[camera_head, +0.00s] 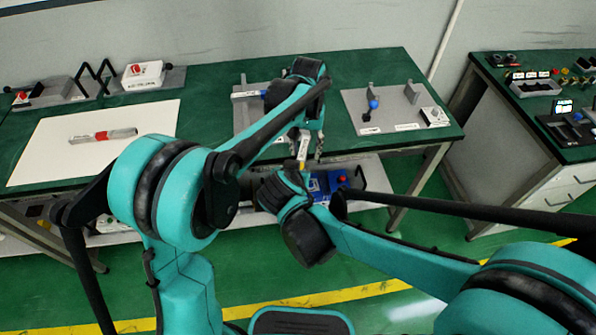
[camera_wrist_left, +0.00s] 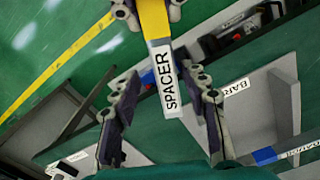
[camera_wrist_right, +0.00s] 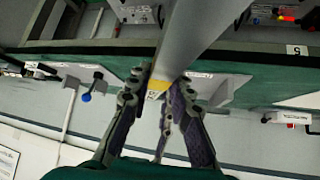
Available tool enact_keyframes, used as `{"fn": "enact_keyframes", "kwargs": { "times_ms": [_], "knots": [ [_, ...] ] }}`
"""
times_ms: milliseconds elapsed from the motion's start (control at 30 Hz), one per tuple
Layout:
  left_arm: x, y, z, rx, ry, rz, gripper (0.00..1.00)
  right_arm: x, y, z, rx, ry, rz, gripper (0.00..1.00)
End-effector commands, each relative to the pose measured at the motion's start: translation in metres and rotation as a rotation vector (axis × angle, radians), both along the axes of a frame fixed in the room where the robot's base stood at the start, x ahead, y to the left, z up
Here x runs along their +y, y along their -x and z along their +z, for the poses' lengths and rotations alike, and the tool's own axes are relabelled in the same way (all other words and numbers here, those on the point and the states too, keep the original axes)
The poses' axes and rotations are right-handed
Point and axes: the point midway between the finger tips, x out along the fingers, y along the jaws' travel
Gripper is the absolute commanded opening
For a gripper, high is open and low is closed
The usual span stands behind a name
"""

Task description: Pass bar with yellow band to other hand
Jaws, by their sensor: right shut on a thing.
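A grey bar with a yellow band (camera_wrist_left: 154,20) and a white SPACER label stands between my two grippers. My right gripper (camera_wrist_right: 158,82) is shut on it near the yellow band. My left gripper (camera_wrist_left: 163,80) is open, its fingers on either side of the labelled end and apart from it. In the head view the bar (camera_head: 303,150) shows as a short upright piece, with my left gripper (camera_head: 305,132) above and my right gripper (camera_head: 290,182) below. My arms hide part of the bar there.
A bar with a red band (camera_head: 103,136) lies on a white board (camera_head: 50,150) on the green table (camera_head: 205,85). A grey fixture (camera_head: 240,118) with a blue-banded bar and another fixture (camera_head: 385,95) stand farther right. A second bench (camera_head: 500,110) holds small parts.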

Motion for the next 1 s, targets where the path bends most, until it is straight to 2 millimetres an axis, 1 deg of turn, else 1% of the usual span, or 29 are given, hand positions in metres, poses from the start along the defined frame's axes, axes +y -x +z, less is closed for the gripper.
{"fn": "enact_keyframes", "kwargs": {
  "times_ms": [167,267,367,600,700,800,933,1000],
  "knots": [
    [0.001,0.0,0.001,0.0,-0.001,0.001,0.44,-0.001,0.0,0.0,0.0,0.001,-0.001,0.0],
    [0.001,0.0,0.008,0.0,-0.001,0.001,0.44,-0.001,0.0,0.0,0.0,0.001,-0.001,0.0],
    [0.001,0.0,0.025,0.0,-0.001,0.001,0.44,-0.001,0.0,0.0,0.0,0.001,-0.001,0.0],
    [0.001,0.0,0.078,0.0,-0.001,0.0,0.44,-0.001,0.0,0.0,0.0,0.001,-0.001,0.0],
    [0.0,0.0,0.096,0.0,0.0,0.0,0.44,-0.001,0.0,0.0,0.0,0.001,-0.001,0.0],
    [0.0,-0.001,0.109,0.0,0.0,0.0,0.44,-0.001,0.0,0.0,0.0,0.001,-0.001,0.0],
    [0.002,0.001,0.119,-0.004,0.0,0.001,0.44,-0.001,0.0,0.0,0.0,0.001,-0.001,0.0],
    [0.007,0.005,0.122,-0.016,0.004,0.005,0.44,-0.001,0.0,0.0,0.0,0.001,-0.001,0.0]
  ]
}}
